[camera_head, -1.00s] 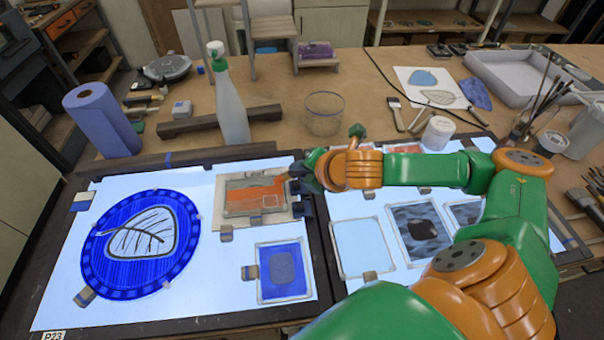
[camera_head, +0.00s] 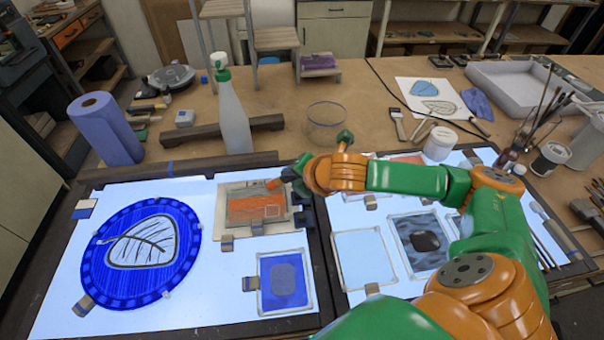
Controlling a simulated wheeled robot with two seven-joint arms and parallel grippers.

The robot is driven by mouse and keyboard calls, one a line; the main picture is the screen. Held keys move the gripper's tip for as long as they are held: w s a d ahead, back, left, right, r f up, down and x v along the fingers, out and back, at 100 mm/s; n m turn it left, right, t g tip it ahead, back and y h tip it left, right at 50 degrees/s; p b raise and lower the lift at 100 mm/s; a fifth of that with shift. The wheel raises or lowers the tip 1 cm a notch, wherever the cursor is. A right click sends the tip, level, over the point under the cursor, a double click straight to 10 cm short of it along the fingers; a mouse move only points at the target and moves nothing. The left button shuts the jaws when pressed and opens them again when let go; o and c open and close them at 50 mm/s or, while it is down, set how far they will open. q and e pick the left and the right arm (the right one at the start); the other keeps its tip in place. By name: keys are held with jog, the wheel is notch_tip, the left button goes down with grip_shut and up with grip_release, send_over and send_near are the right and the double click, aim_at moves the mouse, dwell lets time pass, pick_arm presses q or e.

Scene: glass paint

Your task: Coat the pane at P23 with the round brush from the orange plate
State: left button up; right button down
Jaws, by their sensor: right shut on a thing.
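My right gripper (camera_head: 293,179) reaches in from the right to the upper right corner of the orange-smeared square plate (camera_head: 240,209) on a beige board. It is shut on a tool with an orange tip (camera_head: 273,183), probably the round brush. The handle is mostly hidden by the gripper. The tip is at the plate's upper edge; I cannot tell whether it touches. A round blue pane (camera_head: 110,275) with a pale leaf in its middle lies on the left light panel. A small blue square pane (camera_head: 284,281) lies below the plate. My left gripper is not in view.
Small clamps hold the panes. A spray bottle (camera_head: 233,115), a glass bowl (camera_head: 325,118) and a blue paper roll (camera_head: 105,129) stand behind. More panes (camera_head: 362,259) lie on the right panel under my arm. Brushes in jars (camera_head: 551,159) stand far right.

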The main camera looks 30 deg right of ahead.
jog(key=shift+w+a, duration=0.75)
jog(key=shift+a, duration=0.8)
jog(key=shift+w+a, duration=0.75)
jog(key=shift+a, duration=0.8)
jog(key=shift+w+a, duration=0.75)
jog(key=shift+a, duration=0.8)
notch_tip(320, 180, up, 5)
jog(key=shift+r, duration=0.1)
jog(key=shift+d, duration=0.1)
